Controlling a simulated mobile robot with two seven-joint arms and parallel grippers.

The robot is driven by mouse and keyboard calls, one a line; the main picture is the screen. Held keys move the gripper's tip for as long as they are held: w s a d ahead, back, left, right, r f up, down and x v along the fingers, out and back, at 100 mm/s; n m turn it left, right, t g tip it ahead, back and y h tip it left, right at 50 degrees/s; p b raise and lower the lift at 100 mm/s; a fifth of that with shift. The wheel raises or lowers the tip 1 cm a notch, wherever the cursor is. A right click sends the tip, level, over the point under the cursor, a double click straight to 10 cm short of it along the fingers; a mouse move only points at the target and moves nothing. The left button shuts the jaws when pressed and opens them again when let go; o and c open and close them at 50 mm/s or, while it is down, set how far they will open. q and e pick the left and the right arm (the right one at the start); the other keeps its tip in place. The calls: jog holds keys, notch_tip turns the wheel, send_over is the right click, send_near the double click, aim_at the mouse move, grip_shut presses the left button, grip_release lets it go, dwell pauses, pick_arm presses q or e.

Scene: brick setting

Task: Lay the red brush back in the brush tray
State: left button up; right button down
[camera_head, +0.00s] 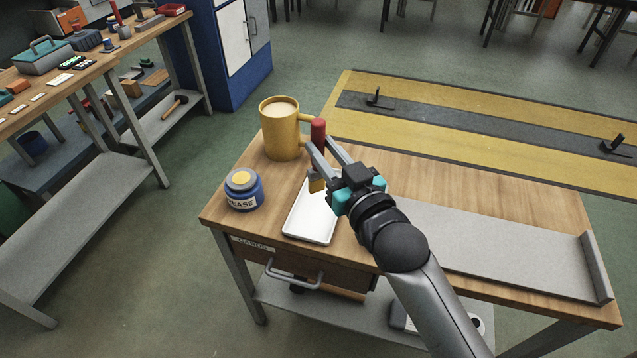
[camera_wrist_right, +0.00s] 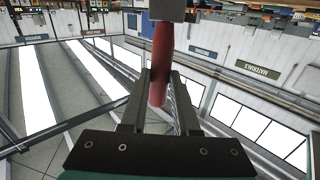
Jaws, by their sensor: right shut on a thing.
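The red brush (camera_head: 318,130) is upright in my right gripper (camera_head: 321,149), its red handle end on top and a yellowish end below, over the far end of the white tray. In the right wrist view the red handle (camera_wrist_right: 161,65) stands between the fingers of my right gripper (camera_wrist_right: 159,85), which are shut on it. The white shallow tray (camera_head: 312,218), seemingly the brush tray, lies on the wooden table and looks empty where it shows. My arm hides part of its right side. I cannot tell whether the brush touches it. My left gripper is not in view.
A yellow mug (camera_head: 280,132) with a pale brown fill stands close behind the brush, its handle towards it. A blue grease jar (camera_head: 243,190) stands left of the tray. A grey plate (camera_head: 500,245) with a raised right edge covers the table's right part.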

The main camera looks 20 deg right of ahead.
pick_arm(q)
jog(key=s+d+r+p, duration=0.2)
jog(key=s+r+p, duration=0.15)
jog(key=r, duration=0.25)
pick_arm(e)
jog(key=w+d+r, duration=0.2)
jog(key=w+r, duration=0.4)
jog(key=r, duration=0.2)
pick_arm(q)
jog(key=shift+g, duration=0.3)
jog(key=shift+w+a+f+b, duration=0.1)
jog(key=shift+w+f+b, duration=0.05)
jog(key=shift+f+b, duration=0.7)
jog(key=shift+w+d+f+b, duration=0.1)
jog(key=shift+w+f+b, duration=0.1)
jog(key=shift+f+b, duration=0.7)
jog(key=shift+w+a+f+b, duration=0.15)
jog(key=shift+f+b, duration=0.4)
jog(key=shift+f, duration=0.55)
pick_arm(e)
notch_tip(320, 180, down, 20)
jog(key=shift+w+d, duration=0.2)
jog(key=shift+w, duration=0.05)
jog(key=shift+r, duration=0.1)
jog(key=c, duration=0.7)
grip_release()
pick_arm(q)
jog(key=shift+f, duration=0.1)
pick_arm(e)
jog(key=shift+o, duration=0.2)
